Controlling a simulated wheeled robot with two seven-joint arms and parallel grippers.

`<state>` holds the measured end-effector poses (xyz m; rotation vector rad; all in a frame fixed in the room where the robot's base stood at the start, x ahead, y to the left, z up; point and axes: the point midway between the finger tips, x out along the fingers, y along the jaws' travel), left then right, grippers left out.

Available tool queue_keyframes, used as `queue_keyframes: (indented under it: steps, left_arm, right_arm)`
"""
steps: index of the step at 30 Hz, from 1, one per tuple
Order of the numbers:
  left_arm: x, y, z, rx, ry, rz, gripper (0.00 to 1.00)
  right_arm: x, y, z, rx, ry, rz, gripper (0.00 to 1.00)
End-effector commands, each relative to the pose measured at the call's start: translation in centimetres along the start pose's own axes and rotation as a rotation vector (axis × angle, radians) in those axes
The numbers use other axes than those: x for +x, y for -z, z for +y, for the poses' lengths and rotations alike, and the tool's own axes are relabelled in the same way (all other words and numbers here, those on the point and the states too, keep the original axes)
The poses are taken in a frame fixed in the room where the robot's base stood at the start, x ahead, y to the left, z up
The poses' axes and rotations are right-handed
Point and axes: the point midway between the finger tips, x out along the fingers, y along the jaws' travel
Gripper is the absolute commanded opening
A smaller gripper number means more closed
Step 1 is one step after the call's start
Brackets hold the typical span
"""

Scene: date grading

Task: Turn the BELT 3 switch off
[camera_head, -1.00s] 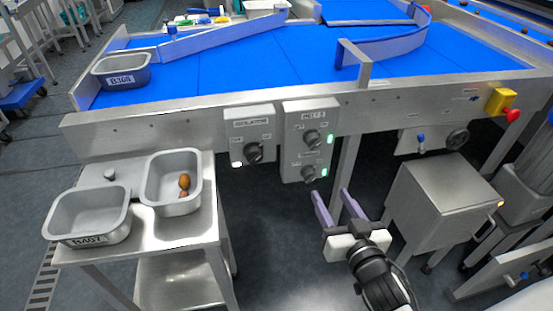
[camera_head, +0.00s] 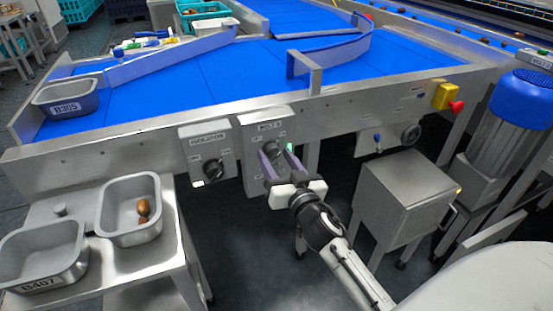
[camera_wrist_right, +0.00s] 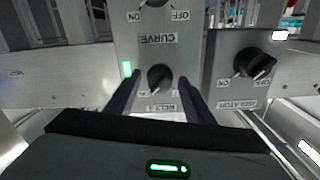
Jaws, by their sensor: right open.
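The switch panel hangs on the front of the conveyor frame and shows upside down in the right wrist view. Its BELT 3 switch, a round black knob (camera_head: 274,147), also shows in the wrist view (camera_wrist_right: 160,77), its pointer appearing to face the ON mark. A green lamp (camera_wrist_right: 127,69) beside it is lit. My right gripper (camera_head: 275,160) is open in front of the panel. In the wrist view its fingertips (camera_wrist_right: 159,88) straddle the knob's line, one each side; contact cannot be told. My left gripper is out of view.
The ISOLATOR box (camera_head: 205,152) with its own knob is left of the panel. The CURVE knob (camera_wrist_right: 155,2) is below BELT 3, hidden in the head view. A side table with two metal bins stands at left, a steel cabinet (camera_head: 402,205) at right.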

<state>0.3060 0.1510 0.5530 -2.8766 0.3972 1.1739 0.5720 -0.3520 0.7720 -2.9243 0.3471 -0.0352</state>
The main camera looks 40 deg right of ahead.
Motion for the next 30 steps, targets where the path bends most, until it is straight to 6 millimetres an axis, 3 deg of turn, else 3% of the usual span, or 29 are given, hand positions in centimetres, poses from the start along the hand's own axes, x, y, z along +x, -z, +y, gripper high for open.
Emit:
queue_keyframes:
  steps: [7, 14, 23, 30]
  left_arm:
    - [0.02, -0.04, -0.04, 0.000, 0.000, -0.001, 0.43]
    - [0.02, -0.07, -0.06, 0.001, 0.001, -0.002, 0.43]
    - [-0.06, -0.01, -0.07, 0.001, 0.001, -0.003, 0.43]
    - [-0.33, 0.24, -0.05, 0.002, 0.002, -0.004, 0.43]
  right_arm:
    - [0.04, -0.04, -0.01, 0.000, 0.000, -0.001, 0.46]
    - [0.02, -0.04, -0.01, 0.000, 0.000, -0.001, 0.07]
    - [0.01, -0.02, -0.02, -0.032, 0.000, -0.001, 0.07]
    - [0.00, 0.05, -0.01, -0.160, 0.001, 0.000, 0.07]
